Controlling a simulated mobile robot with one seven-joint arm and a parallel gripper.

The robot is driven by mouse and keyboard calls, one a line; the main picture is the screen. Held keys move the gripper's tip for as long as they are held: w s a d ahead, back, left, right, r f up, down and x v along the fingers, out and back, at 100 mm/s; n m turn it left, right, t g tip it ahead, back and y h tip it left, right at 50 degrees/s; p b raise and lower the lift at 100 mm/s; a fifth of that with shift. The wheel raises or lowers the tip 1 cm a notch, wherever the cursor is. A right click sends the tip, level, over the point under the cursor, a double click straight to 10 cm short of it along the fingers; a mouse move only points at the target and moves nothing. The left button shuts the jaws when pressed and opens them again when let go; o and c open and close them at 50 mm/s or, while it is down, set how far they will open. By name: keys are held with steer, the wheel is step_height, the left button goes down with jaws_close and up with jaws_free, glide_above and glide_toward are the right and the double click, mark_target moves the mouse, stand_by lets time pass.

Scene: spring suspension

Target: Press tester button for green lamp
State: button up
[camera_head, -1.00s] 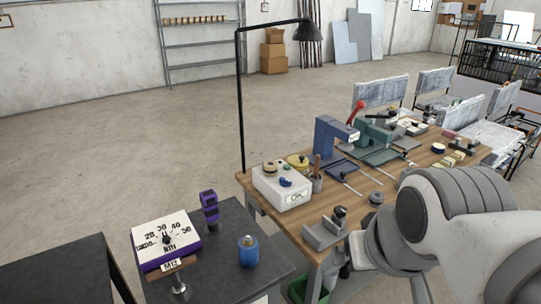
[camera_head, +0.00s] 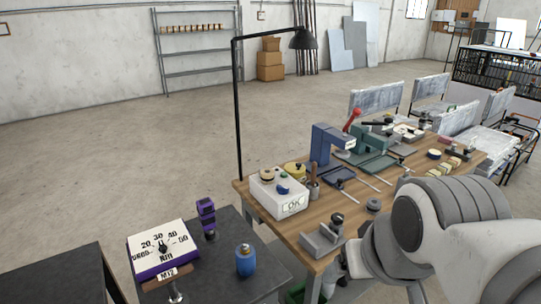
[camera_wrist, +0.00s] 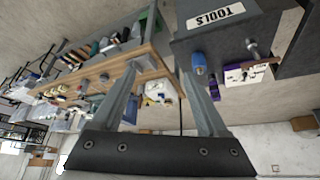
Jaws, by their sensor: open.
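A white box marked OK (camera_head: 266,203) stands on the near left corner of the wooden workbench (camera_head: 317,215). Its top carries a blue part (camera_head: 283,190), a small green part (camera_head: 284,172) and a round tan part; which one is a button or lamp is too small to tell. The white box also shows in the wrist view (camera_wrist: 160,92), between my fingers in the picture. My gripper (camera_wrist: 158,70) is open and empty, apart from the box. In the head view my arm fills the lower right and the fingers are hard to make out.
Blue and green presses (camera_head: 325,148) stand on the bench. A black lamp post (camera_head: 237,110) rises behind it.

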jaws_close()
stand_by(1.4)
